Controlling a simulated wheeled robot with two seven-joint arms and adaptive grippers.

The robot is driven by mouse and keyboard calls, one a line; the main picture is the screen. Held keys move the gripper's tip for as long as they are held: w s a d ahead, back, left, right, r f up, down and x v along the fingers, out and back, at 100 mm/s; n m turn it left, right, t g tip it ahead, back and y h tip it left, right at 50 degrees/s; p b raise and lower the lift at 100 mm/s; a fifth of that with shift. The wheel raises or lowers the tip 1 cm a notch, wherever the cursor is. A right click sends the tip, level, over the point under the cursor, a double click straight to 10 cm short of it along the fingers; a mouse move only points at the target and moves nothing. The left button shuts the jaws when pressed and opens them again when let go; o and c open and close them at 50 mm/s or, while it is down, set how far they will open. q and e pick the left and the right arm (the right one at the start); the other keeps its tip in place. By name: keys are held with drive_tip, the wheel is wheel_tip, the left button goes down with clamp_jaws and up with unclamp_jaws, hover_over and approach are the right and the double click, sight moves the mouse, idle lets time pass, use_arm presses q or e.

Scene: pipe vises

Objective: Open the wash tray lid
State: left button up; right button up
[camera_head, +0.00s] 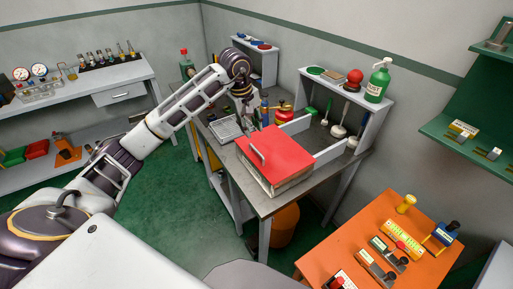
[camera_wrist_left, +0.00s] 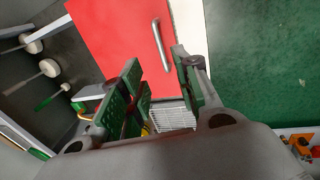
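The wash tray (camera_head: 290,183) is a pale box on the grey workbench, with a flat red lid (camera_head: 284,152) lying over it. A light bar handle (camera_head: 257,154) stands on the lid near its left edge. In the left wrist view the red lid (camera_wrist_left: 112,35) and its metal handle (camera_wrist_left: 162,45) show beyond the fingers. My left gripper (camera_head: 252,118) is above the bench, just behind and left of the lid. In the wrist view its green-padded fingers (camera_wrist_left: 160,85) are apart with nothing between them, clear of the handle. My right gripper is out of view.
A wire rack (camera_head: 226,128) lies on the bench left of the lid. White panels (camera_head: 329,155) stand behind it, near a shelf with brushes and a green pump bottle (camera_head: 377,81). An orange table (camera_head: 345,250) with small tools is at the lower right. Green floor is open at left.

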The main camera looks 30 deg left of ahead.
sight(257, 151)
use_arm(q)
drive_tip(key=f, duration=0.3)
drive_tip(key=w+f+p, duration=0.1)
drive_tip(key=f, duration=0.2)
drive_tip(key=d+f, duration=0.1)
drive_tip(key=f, duration=0.2)
drive_tip(key=shift+w+f+p, duration=0.15)
drive_tip(key=shift+w+p, duration=0.15)
drive_tip(key=shift+p, duration=0.05)
drive_tip(key=shift+w+d+f, duration=0.1)
drive_tip(key=shift+w+f, duration=0.1)
drive_tip(key=shift+f, duration=0.9)
drive_tip(key=shift+c, duration=0.5)
clamp_jaws()
